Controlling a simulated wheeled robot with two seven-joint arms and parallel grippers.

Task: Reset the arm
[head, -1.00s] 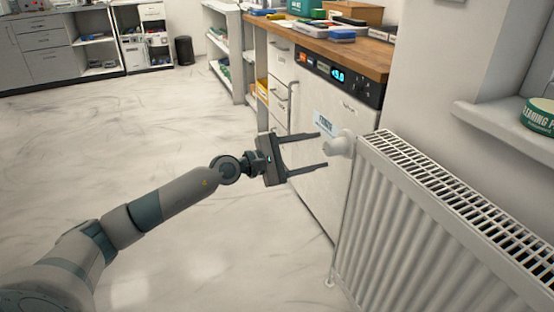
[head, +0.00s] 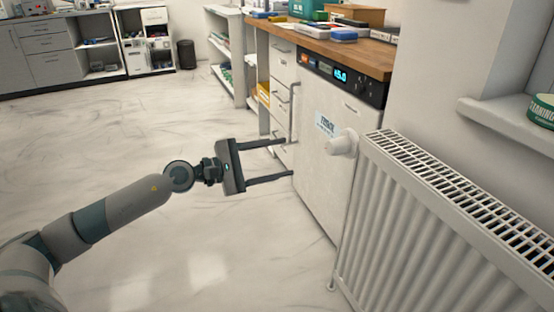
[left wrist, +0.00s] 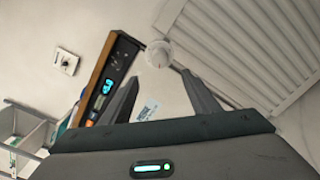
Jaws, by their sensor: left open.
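My left gripper (head: 290,160) is open and empty, with its two dark fingers spread and pointing right. In the head view it hangs over the floor, left of the radiator valve knob (head: 343,144) and in front of the white appliance door (head: 320,185). In the left wrist view its fingers (left wrist: 165,95) point towards the appliance, with the white knob (left wrist: 159,53) beyond them. Nothing sits between the fingers. My right gripper is in neither view.
A white ribbed radiator (head: 430,230) stands at the right. The wooden counter (head: 350,55) carries boxes and books above the appliance's lit panel (head: 340,76). A windowsill (head: 500,118) holds a green tin (head: 542,111). Open floor (head: 120,140) lies to the left.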

